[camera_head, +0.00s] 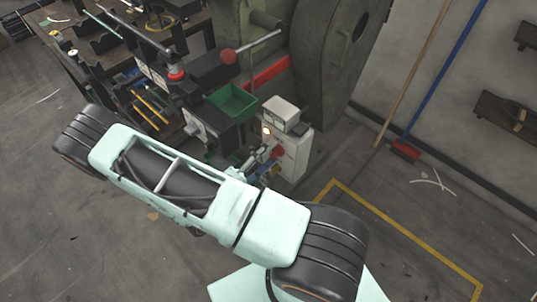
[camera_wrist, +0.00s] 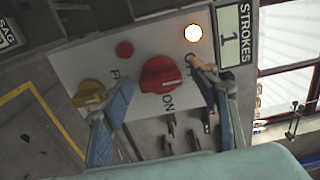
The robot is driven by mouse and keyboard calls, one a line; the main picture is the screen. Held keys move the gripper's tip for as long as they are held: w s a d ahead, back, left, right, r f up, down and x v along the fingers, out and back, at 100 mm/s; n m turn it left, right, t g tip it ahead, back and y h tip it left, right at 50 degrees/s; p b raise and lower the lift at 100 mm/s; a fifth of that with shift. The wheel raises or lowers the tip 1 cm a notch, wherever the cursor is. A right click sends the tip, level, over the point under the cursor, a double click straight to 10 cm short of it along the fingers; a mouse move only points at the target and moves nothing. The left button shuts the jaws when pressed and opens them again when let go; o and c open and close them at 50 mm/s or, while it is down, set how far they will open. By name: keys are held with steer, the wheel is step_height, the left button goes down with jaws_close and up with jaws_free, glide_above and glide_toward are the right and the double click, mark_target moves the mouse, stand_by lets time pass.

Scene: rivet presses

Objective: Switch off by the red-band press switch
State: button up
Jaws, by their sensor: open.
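The press (camera_head: 268,72) with the red band stands at the top centre of the head view. Its white switch box (camera_head: 297,155) is at its foot. In the wrist view the panel (camera_wrist: 75,63) carries a large red rotary switch (camera_wrist: 160,75), with "ON" lettered beside it; other lettering is partly hidden by my fingers. A round white lamp (camera_wrist: 193,33) on the panel is lit. My gripper (camera_wrist: 163,78) is open, its two fingers on either side of the red switch; I cannot tell whether they touch it. In the head view my gripper (camera_head: 262,160) is small, close to the box.
The panel also has a yellow knob (camera_wrist: 88,95) beside my left finger and a small red button (camera_wrist: 124,48). A green bin (camera_head: 232,103) stands near the arm. A blue-handled broom (camera_head: 440,80) leans at the wall.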

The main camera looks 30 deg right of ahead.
steer(key=v, duration=1.2)
